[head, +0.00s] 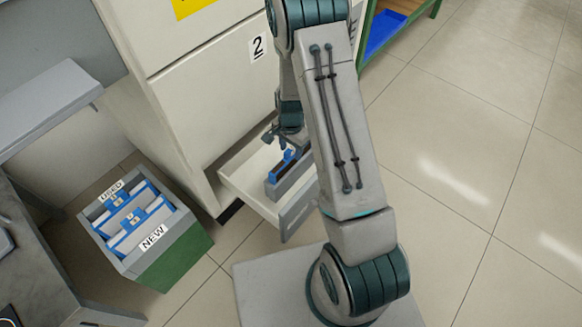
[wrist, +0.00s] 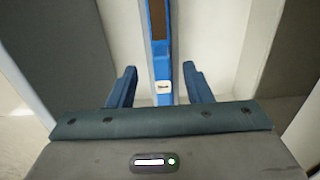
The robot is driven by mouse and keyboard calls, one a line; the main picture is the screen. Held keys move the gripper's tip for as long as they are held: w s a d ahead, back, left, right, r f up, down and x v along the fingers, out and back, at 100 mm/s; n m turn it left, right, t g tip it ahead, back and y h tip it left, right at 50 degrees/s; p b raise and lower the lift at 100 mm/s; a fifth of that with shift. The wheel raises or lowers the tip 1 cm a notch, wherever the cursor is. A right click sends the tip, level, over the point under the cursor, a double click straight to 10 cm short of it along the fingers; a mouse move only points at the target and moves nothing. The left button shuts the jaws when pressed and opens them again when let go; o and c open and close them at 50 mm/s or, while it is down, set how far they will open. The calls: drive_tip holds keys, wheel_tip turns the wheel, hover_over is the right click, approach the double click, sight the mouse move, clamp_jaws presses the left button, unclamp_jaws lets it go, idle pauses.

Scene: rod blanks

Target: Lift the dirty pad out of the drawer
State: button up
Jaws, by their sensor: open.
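The dirty pad (head: 288,161) has a blue frame and a brown face, and sits in a grey holder (head: 292,187) inside the pulled-out drawer (head: 238,178). In the wrist view the pad (wrist: 159,42) runs up the middle, with a small pale label on its blue part. My gripper (head: 282,137) is over the drawer, at the pad's back end. In the wrist view my gripper (wrist: 160,70) is open, one blue finger on each side of the pad, with gaps to both. My arm hides part of the drawer's right side.
The cabinet (head: 208,95) stands behind the drawer. A grey and green bin (head: 170,258) labelled USED and NEW, holding blue-framed pads (head: 140,222), stands on the floor at left. A desk (head: 38,265) is at far left. Tiled floor at right is clear.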

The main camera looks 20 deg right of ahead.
sight(291, 156)
wheel_tip(291, 156, down, 5)
drive_tip(key=shift+w+r+b, duration=0.15)
drive_tip(key=shift+b, duration=0.9)
clamp_jaws()
